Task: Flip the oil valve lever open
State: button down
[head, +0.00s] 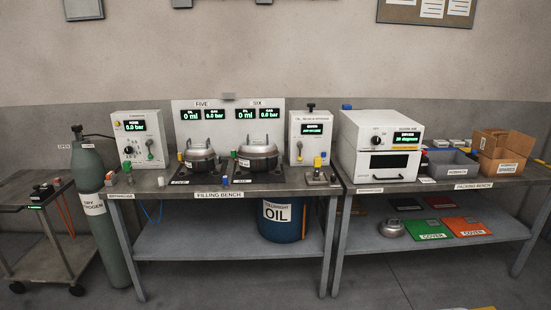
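My gripper is not in view. A white box (310,128) with a small green display stands at the right of the filling bench (251,190). Its small label seems to begin with "OIL", but the rest is too small to read. A small lever-like part (300,148) shows on its front; its position is unclear. A blue oil drum (281,219) labelled "OIL" stands under the bench. Another white box (140,136) at the left has a dial and a green handle (149,147). I cannot tell for sure which part is the oil valve lever.
Two silver compressors (199,154) and (258,154) sit on the filling bench before a display panel. A green gas cylinder (98,205) stands at the left beside a cart (45,250). The packing bench on the right holds a white oven-like unit (382,145) and cardboard boxes (501,150). Floor in front looks mostly clear.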

aim_at(300, 145)
jog(key=i+l, duration=0.15)
jog(key=i, duration=2.75)
jog(key=j+u, duration=0.05)
jog(key=j, duration=0.1)
